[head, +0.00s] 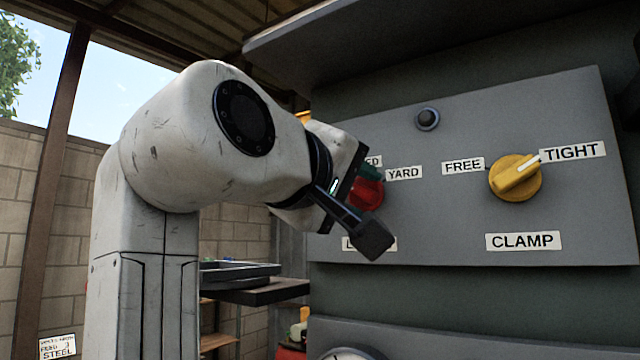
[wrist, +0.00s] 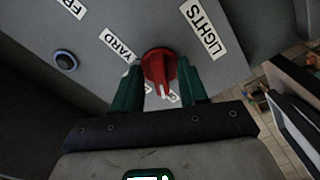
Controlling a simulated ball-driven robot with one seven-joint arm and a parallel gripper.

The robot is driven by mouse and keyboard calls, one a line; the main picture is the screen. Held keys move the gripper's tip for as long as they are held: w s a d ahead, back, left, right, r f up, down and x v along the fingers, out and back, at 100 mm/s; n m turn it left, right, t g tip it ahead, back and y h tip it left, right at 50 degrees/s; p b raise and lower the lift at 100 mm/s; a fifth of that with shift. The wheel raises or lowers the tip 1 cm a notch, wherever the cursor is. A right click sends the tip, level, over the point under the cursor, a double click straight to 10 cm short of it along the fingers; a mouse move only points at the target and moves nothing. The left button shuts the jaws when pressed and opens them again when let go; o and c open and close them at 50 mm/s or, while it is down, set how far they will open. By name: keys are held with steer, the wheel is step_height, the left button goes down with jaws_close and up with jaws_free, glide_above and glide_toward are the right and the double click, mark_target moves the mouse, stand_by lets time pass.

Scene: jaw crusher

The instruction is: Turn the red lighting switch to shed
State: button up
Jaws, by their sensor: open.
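The red lights switch (head: 366,195) is a round knob on the grey panel, partly hidden behind my arm's end in the head view. In the wrist view the red knob (wrist: 158,62) sits between the two green fingers of my gripper (wrist: 159,66). The fingers are open, one on each side; I cannot tell whether they touch it. Its pale-tipped handle points down in that view, toward a mostly hidden label. The YARD label (head: 404,173) is right of the knob. A label ending in "ED" (head: 372,161) shows above it. My gripper (head: 371,172) is mostly hidden in the head view.
The same panel (head: 460,220) carries a yellow CLAMP knob (head: 515,177) between FREE and TIGHT, pointing toward TIGHT, and a small dark round button (head: 427,118). A dark shelf with trays (head: 240,275) stands left of the panel, behind my arm.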

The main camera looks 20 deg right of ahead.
steer(key=shift+w+d, duration=0.1)
steer(key=shift+d, duration=0.05)
jaws_close()
stand_by(0.4)
